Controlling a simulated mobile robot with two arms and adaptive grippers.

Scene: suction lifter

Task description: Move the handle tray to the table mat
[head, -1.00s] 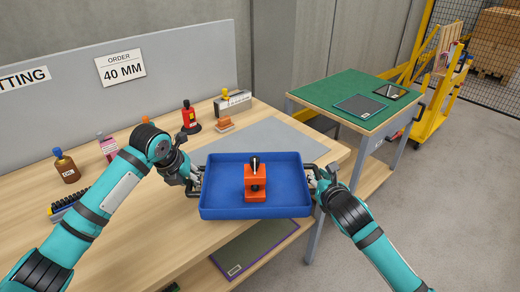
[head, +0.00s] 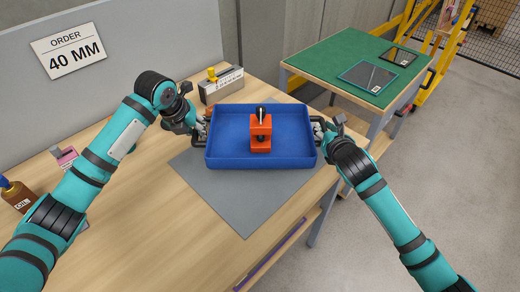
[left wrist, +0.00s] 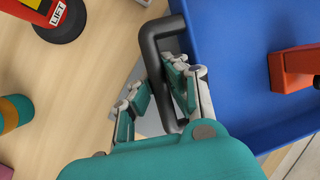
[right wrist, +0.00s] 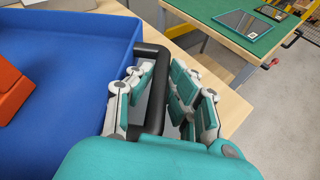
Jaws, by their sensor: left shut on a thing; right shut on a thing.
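The blue handle tray (head: 226,155) has a black handle on each short side and carries an orange block-shaped device (head: 261,135) with a dark top. My left gripper (head: 202,131) is shut on the tray's left handle (left wrist: 156,70), with fingers on both sides of the bar. My right gripper (head: 319,132) is shut on the right handle (right wrist: 158,85). The tray looks level and overlaps a grey mat (head: 240,205) on the wooden workbench. Whether it touches the mat is hard to tell. The tray hides the mat's back part.
A green-topped table (head: 330,52) stands at the back right with two dark framed panels (head: 367,77) on it. A boxy item with a yellow knob (head: 221,86) stands behind the tray. A brown bottle (head: 17,194) and a pink item (head: 65,157) are at left. The bench front is clear.

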